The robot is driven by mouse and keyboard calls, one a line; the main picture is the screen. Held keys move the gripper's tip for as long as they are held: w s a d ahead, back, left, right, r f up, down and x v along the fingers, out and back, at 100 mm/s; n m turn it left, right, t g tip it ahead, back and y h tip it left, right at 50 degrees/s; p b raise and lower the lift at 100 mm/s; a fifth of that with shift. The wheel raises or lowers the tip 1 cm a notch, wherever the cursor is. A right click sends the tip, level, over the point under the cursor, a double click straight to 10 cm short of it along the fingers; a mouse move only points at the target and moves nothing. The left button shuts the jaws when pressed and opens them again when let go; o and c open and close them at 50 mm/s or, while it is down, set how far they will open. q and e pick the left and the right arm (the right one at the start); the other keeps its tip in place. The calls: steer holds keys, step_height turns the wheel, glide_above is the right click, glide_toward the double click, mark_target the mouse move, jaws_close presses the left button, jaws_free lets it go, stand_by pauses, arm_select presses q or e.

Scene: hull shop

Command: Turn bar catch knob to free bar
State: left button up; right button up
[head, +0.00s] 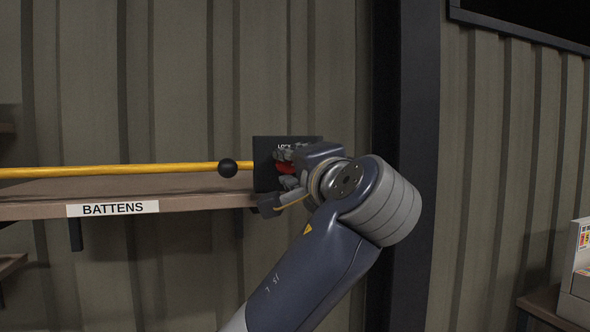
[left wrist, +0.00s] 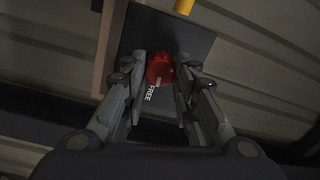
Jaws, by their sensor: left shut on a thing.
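The red catch knob (head: 283,168) sits on a dark plate (head: 266,150) at the right end of the shelf. The plate reads "LOCK" at its top, partly hidden by my gripper. In the left wrist view the round knob (left wrist: 160,69) is between my fingers, and a pale mark on it lies close to the word "FREE". My left gripper (left wrist: 161,76) is shut on the knob; it also shows side-on in the head view (head: 283,174). My right gripper is not in view.
The brown shelf (head: 30,205) with the "BATTENS" label (head: 113,208) lies under the bar. A dark upright post (head: 405,120) stands right of the plate. Boxes (head: 577,275) rest on a low ledge at far right. Ribbed wall stands behind.

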arm_select(q)
steer(key=shift+a+r+m, duration=0.15)
steer(key=shift+r+m, duration=0.05)
steer(key=shift+m, duration=0.2)
steer(key=o, duration=1)
steer(key=shift+w, duration=0.1)
steer(key=shift+o, duration=0.2)
steer(key=shift+w+a+f, duration=0.1)
steer(key=shift+w+f, duration=0.1)
steer(key=shift+f, duration=0.05)
steer(key=shift+s, duration=0.1)
steer(key=shift+s+d, duration=0.25)
steer(key=shift+s, duration=0.1)
steer(key=v, duration=0.6)
steer(key=shift+s, duration=0.3)
steer(key=shift+f, duration=0.1)
